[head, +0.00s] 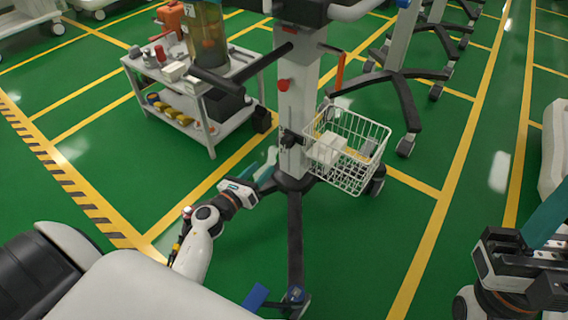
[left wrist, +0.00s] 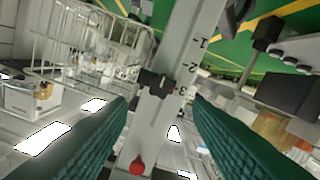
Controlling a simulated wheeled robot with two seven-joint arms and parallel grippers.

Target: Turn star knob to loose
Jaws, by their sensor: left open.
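A grey column (head: 291,105) stands on a dark wheeled base. A small dark clamp with a knob (head: 290,139) sits on the column beside the wire basket; the knob's star shape is too small to make out. In the left wrist view the dark clamp (left wrist: 157,81) lies beyond and between my fingertips, at printed scale marks. My left gripper (head: 267,166) is low and left of the column, its teal fingers pointing towards it. In the wrist view the left gripper (left wrist: 160,103) is open and empty, apart from the clamp. My right gripper (head: 533,258) is at the right edge, its fingers partly cut off.
A white wire basket (head: 350,150) with boxes hangs right of the column. A red knob (head: 283,85) is higher on the column. A loaded white cart (head: 200,100) stands behind left. Base legs (head: 296,235) spread below. Green floor is open at right.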

